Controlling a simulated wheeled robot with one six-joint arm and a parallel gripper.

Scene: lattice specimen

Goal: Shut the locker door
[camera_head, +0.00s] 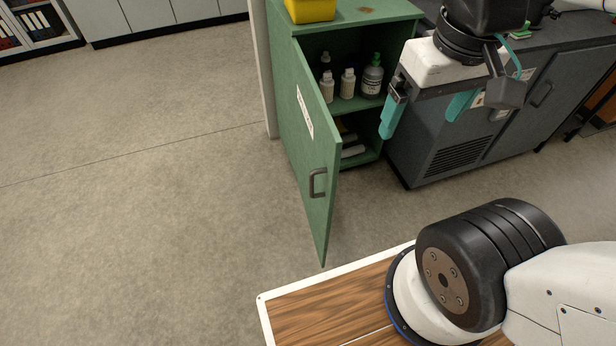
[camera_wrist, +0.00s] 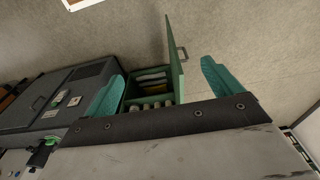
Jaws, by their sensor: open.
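The green locker (camera_head: 366,14) stands at the top middle of the head view. Its door (camera_head: 308,130) is hinged on the left side and stands wide open toward me. A grey handle (camera_head: 317,183) sits on the door's outer face. In the wrist view the door (camera_wrist: 175,62) shows almost edge-on, with its handle (camera_wrist: 183,54), beside the open locker (camera_wrist: 147,100). My gripper (camera_head: 424,112) is open and empty, to the right of the door and apart from it. Its two teal fingers also show in the wrist view (camera_wrist: 163,84), one on each side of the door.
Bottles (camera_head: 348,83) stand on the locker's shelf, and a yellow bin (camera_head: 311,9) sits on top. A dark grey cabinet (camera_head: 459,135) stands right of the locker. My wooden-topped base is at the bottom. The floor (camera_head: 150,200) left of the door is clear.

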